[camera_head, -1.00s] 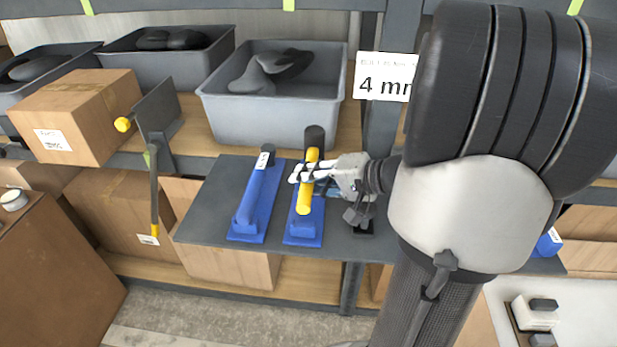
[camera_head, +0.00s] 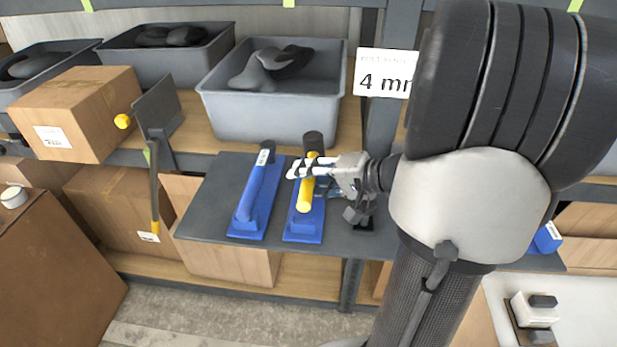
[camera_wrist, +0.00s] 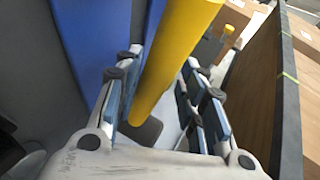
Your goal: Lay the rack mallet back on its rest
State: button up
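The rack mallet has a dark cylindrical head (camera_head: 313,143) and a yellow handle (camera_head: 305,196). It lies over the right-hand blue holder (camera_head: 304,229), which looks like its rest, on a grey shelf board. Whether it touches the holder is hard to tell. My gripper (camera_head: 303,168) comes in from the right, its fingers across the handle just below the head. In the wrist view the yellow handle (camera_wrist: 170,55) runs between the finger pads of my gripper (camera_wrist: 163,62), close to both sides. The gripper looks shut on it; the contact is partly hidden.
A labelled blue tool or holder (camera_head: 256,200) lies just left of the mallet. A grey bin (camera_head: 270,112) stands behind. A dark plate bracket with a yellow knob (camera_head: 122,121) and cardboard box (camera_head: 76,112) are left. A shelf post (camera_head: 384,120) rises behind my wrist.

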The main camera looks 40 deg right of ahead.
aim_at(312, 178)
jog(key=shift+o, duration=0.3)
jog(key=o, duration=0.5)
jog(key=shift+o, duration=0.2)
jog(key=shift+s, duration=0.1)
jog(key=shift+p+v, duration=0.75)
jog(key=shift+v, duration=3.15)
jog(key=shift+f, duration=0.1)
